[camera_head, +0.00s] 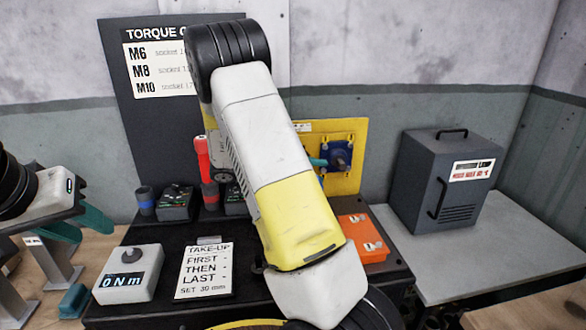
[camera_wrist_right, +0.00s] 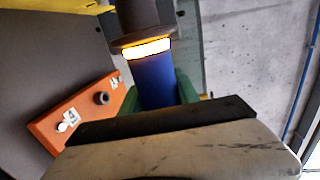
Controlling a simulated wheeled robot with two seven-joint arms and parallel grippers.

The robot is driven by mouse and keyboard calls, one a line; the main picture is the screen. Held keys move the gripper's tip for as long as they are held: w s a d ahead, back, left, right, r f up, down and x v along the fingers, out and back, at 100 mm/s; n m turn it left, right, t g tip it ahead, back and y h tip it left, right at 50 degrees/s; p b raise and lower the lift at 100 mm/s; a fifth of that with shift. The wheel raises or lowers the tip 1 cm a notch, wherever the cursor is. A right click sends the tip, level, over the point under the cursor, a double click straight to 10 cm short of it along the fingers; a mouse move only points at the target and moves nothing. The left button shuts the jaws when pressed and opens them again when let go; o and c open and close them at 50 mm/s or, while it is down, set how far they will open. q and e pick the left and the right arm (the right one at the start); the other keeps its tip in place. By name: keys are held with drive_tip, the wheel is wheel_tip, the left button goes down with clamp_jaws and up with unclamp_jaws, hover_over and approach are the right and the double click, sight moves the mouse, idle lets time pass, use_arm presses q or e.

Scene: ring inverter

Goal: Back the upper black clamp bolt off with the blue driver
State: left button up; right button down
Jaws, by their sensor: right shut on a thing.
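The blue driver (camera_wrist_right: 155,80) shows in the right wrist view as a blue cylinder with a lit white-yellow ring and a dark wider end. My right gripper (camera_wrist_right: 158,94) is shut on it, with green fingers on both sides. I cannot tell whether the driver touches a bolt. The upper black clamp bolt cannot be made out. My left gripper (camera_head: 78,228) is at the far left, fingers apart and empty.
A red-handled tool (camera_head: 203,158) stands behind several sockets on the dark bench. A readout box (camera_head: 128,272) shows 0 Nm, beside a take-up card (camera_head: 205,270). An orange block (camera_head: 362,238) lies right of my arm. A grey case (camera_head: 440,180) stands on the right table.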

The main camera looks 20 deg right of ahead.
drive_tip(key=shift+r, duration=0.15)
drive_tip(key=shift+s+a, duration=0.2)
drive_tip(key=shift+s, duration=0.6)
drive_tip(key=shift+s+a, duration=0.15)
drive_tip(key=shift+s, duration=0.6)
drive_tip(key=shift+s+a, duration=0.2)
drive_tip(key=shift+s, duration=0.6)
drive_tip(key=shift+s+d, duration=0.1)
